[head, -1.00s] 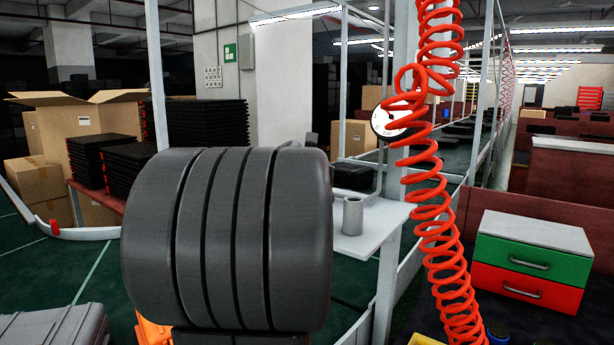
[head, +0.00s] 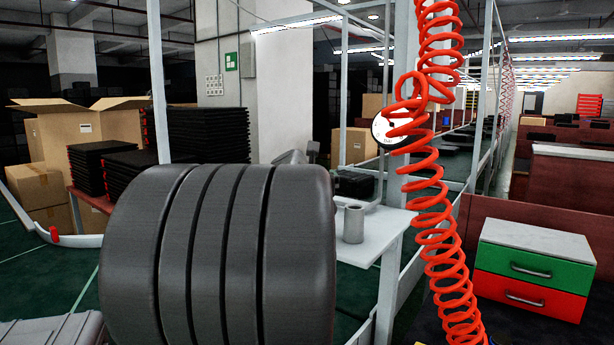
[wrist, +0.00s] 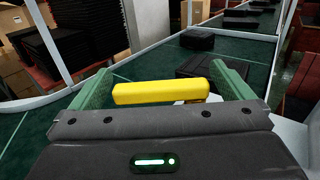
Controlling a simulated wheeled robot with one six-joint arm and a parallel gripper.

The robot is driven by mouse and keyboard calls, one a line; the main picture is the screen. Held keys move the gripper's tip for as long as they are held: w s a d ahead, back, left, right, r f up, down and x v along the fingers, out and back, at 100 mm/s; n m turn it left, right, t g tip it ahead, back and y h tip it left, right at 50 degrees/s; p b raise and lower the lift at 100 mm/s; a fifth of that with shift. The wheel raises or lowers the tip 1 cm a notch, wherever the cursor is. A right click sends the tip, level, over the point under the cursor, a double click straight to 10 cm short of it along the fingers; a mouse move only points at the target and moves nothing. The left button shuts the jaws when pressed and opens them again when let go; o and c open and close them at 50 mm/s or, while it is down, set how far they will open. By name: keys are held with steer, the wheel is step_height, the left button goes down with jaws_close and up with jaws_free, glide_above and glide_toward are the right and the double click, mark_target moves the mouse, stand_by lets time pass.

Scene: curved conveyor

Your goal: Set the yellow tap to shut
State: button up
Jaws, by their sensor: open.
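The tap's body is mostly hidden behind the gripper. In the head view neither the tap handle nor my gripper can be made out; my dark arm link fills the lower left.
A red coiled hose (head: 430,190) hangs right of centre in the head view. A white table (head: 385,228) bears a grey cylinder (head: 353,224). A green-and-red drawer unit (head: 533,265) stands at the right. Dark items lie on the green conveyor (wrist: 170,60) beyond the gripper.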

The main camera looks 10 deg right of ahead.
steer(key=s, duration=0.6)
steer(key=shift+a, duration=0.4)
